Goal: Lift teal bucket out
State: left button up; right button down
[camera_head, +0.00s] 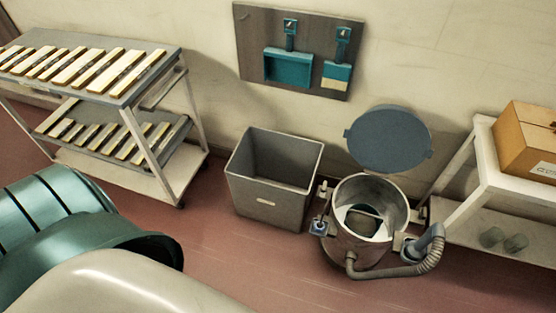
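A round grey metal pot (345,246) stands on the floor right of centre, with its round blue-grey lid (389,139) raised behind it. Inside the pot are pale surfaces around a dark, rounded shape (362,222). I cannot tell whether this dark shape is the teal bucket, since its sides are hidden by the pot. No other teal bucket can be clearly made out. Neither my left nor my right gripper is in view.
A grey square bin (267,203) stands left of the pot. A hose (407,270) curves along the pot's front right. A cart (151,95) with slatted pieces stands left; a white bench (487,166) bears a cardboard box (529,143). Teal tools (289,66) hang on a wall board.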

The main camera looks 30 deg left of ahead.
aim_at(363, 220)
jog(key=i+l+u, duration=0.25)
jog(key=l, duration=0.4)
jog(key=i+l+u, duration=0.1)
jog(key=i+l, duration=0.2)
jog(key=i+l+u, duration=0.15)
jog(key=l, duration=0.25)
